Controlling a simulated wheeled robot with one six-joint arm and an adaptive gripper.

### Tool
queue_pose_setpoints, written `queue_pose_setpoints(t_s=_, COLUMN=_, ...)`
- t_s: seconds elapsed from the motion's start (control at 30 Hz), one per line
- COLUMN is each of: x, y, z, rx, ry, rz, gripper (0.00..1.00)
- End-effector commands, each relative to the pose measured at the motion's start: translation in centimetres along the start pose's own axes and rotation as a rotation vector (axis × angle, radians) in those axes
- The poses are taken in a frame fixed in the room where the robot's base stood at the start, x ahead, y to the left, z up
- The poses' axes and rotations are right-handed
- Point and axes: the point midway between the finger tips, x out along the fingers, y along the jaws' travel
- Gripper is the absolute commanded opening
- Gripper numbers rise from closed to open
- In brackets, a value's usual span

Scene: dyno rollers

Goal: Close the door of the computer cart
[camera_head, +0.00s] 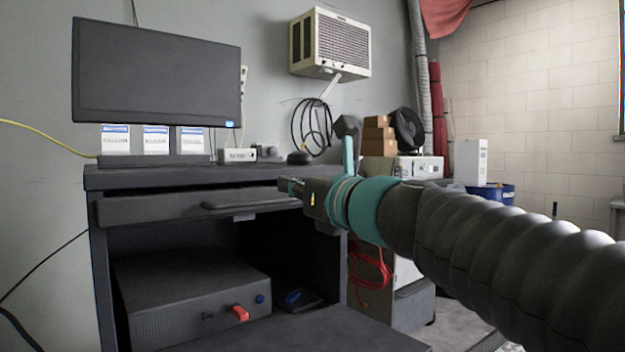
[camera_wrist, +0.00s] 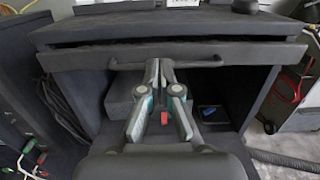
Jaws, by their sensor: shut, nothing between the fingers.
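The computer cart (camera_head: 215,176) is dark grey and stands against the wall. A front panel with a bar handle (camera_head: 250,205) runs across it below the top; this panel also shows in the wrist view (camera_wrist: 100,58). The lower compartment is open and holds a dark computer box (camera_head: 190,295) with a red switch. A flat dark panel (camera_head: 310,335) extends out at the bottom; I cannot tell if it is the door. My gripper (camera_head: 284,186) is shut and empty. In the wrist view, its tips (camera_wrist: 160,66) are by the handle; contact is unclear.
A blue object (camera_head: 292,298) lies beside the computer box. A red cable (camera_head: 370,268) hangs right of the cart. Boxes (camera_head: 378,135) and a blue drum (camera_head: 492,193) stand further back.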

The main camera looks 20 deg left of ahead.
Motion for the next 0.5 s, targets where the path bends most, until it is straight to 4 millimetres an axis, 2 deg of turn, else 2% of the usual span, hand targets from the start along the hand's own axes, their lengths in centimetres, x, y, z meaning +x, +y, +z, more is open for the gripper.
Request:
queue_pose_setpoints(t_s=0.33, x=-0.21, y=0.07, z=0.57, rx=-0.029, ry=0.000, rz=0.001, gripper=0.00)
queue_pose_setpoints(t_s=0.43, x=-0.20, y=0.39, z=0.48, rx=-0.131, ry=0.002, rz=0.015, gripper=0.00)
queue_pose_setpoints(t_s=0.5, x=-0.19, y=0.89, z=-0.32, rx=-0.280, ry=0.024, rz=0.042, gripper=0.00)
